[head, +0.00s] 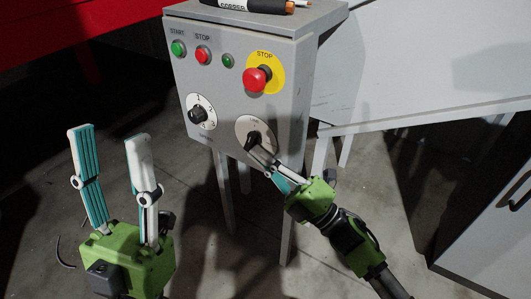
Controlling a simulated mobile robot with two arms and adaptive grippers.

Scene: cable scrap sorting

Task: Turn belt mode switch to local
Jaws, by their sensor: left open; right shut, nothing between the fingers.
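The belt mode switch is probably the black rotary knob (252,141) on a round pale plate at the lower right of the grey control box (237,110). My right gripper (268,167) is shut, with its fingertips at the lower edge of this knob; I cannot tell whether they touch it. The knob's pointer looks tilted, and the plate's lettering is too small to read. A second black knob (199,115) with a numbered dial sits to its left. My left gripper (109,137) is open and empty, upright in front of the box at the left.
The box carries a red emergency stop (257,78) on a yellow disc, a green start button (178,48), a red stop button (202,54) and a green lamp (228,61). A grey sloped panel (420,70) stands at right.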

